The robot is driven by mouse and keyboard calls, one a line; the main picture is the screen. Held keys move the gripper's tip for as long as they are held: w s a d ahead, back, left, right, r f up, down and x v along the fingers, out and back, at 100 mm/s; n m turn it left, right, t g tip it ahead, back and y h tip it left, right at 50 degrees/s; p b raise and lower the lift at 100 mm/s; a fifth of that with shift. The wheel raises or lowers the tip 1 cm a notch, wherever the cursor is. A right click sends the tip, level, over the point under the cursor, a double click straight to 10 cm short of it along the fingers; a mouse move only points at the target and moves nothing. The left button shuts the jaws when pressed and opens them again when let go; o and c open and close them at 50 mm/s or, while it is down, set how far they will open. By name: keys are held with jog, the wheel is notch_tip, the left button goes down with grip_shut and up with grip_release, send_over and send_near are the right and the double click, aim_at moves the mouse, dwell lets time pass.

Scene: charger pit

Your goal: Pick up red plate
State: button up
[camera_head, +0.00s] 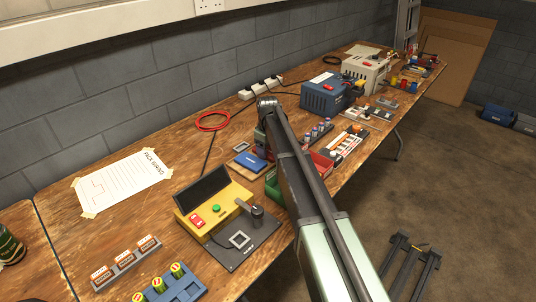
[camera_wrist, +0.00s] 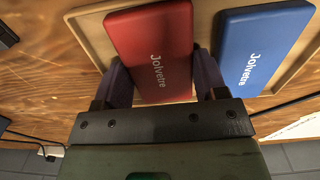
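The red plate (camera_wrist: 152,50), a flat block lettered "Jolvetre", lies between my two gripper fingers in the wrist view. My gripper (camera_wrist: 162,80) has one dark finger along each side edge of the plate. Both fingers look very close to those edges, but whether they press on it cannot be told. The plate appears to be at the level of the tray (camera_wrist: 85,25), with no clear lift.
A blue plate (camera_wrist: 258,48) lies just right of the red one on the same tray; it also shows in the head view (camera_head: 251,161). A yellow device (camera_head: 213,209) stands in front. A red cable loop (camera_head: 212,121) lies behind. Bins and boxes crowd the right side.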

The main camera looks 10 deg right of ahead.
aim_at(268, 150)
jog(key=shift+c, duration=1.3)
notch_tip(268, 150, up, 20)
jog(key=p, duration=2)
